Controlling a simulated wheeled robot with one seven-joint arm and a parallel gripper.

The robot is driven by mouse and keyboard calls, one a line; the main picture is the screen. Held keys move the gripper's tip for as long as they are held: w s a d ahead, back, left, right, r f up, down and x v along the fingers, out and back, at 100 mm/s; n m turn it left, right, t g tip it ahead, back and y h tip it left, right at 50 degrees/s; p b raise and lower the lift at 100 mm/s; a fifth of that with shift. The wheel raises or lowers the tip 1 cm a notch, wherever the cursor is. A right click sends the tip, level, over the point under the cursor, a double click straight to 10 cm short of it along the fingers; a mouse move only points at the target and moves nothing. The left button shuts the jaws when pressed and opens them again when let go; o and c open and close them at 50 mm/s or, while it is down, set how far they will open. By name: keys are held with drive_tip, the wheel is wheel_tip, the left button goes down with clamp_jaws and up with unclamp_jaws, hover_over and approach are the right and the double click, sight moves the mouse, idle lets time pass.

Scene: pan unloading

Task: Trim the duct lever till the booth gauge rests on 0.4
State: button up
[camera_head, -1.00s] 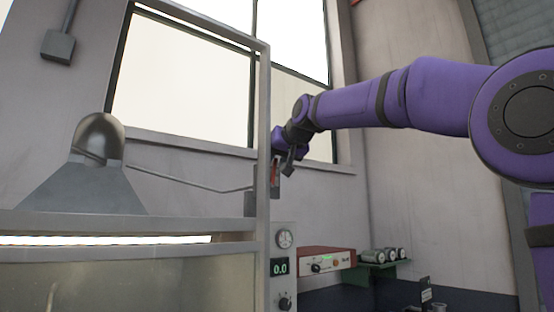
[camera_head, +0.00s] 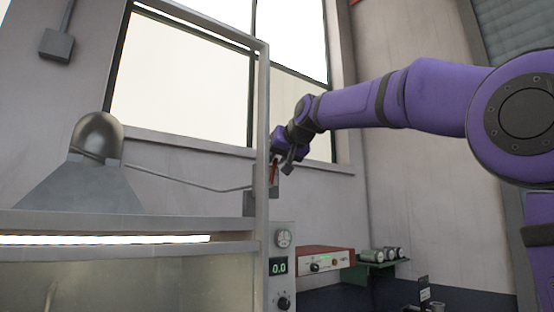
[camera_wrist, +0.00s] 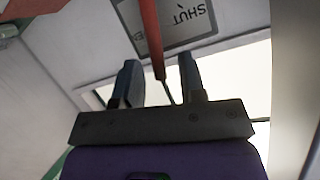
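The red duct lever (camera_head: 273,172) stands by a grey box beside the frame post. In the wrist view the red lever (camera_wrist: 149,35) runs down between the two fingers of my gripper (camera_wrist: 160,82), with gaps on both sides. My gripper (camera_head: 286,164) is open at the lever, its fingers partly hidden in the head view. The booth's round gauge (camera_head: 283,238) is too small to read its needle. A digital readout (camera_head: 279,267) below it shows 0.0. A grey plate (camera_wrist: 180,22) behind the lever carries the word SHUT, seen upside down.
A metal frame post (camera_head: 263,130) rises just left of my gripper. A thin rod (camera_head: 190,182) links the grey hood (camera_head: 85,185) to the lever's box.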

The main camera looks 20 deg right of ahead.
drive_tip(key=shift+s, duration=0.1)
drive_tip(key=v, duration=1)
drive_tip(key=shift+s, duration=0.3)
drive_tip(key=shift+d+r, duration=0.1)
drive_tip(key=shift+r, duration=0.05)
drive_tip(key=s+d+f+g+h, duration=0.1)
drive_tip(key=s+f+g, duration=0.1)
drive_tip(key=s+f, duration=0.7)
drive_tip(key=s+d+f+g+h, duration=0.1)
drive_tip(key=s+d+f+g, duration=0.1)
drive_tip(key=s+f, duration=0.8)
drive_tip(key=s+d+f+g, duration=0.1)
drive_tip(key=s+f+g, duration=0.3)
drive_tip(key=f, duration=2)
drive_tip(key=s, duration=0.5)
drive_tip(key=shift+s+d+h, duration=0.25)
drive_tip(key=shift+s+h, duration=0.05)
drive_tip(key=shift+h, duration=0.1)
drive_tip(key=shift+f, duration=0.1)
idle(1.2)
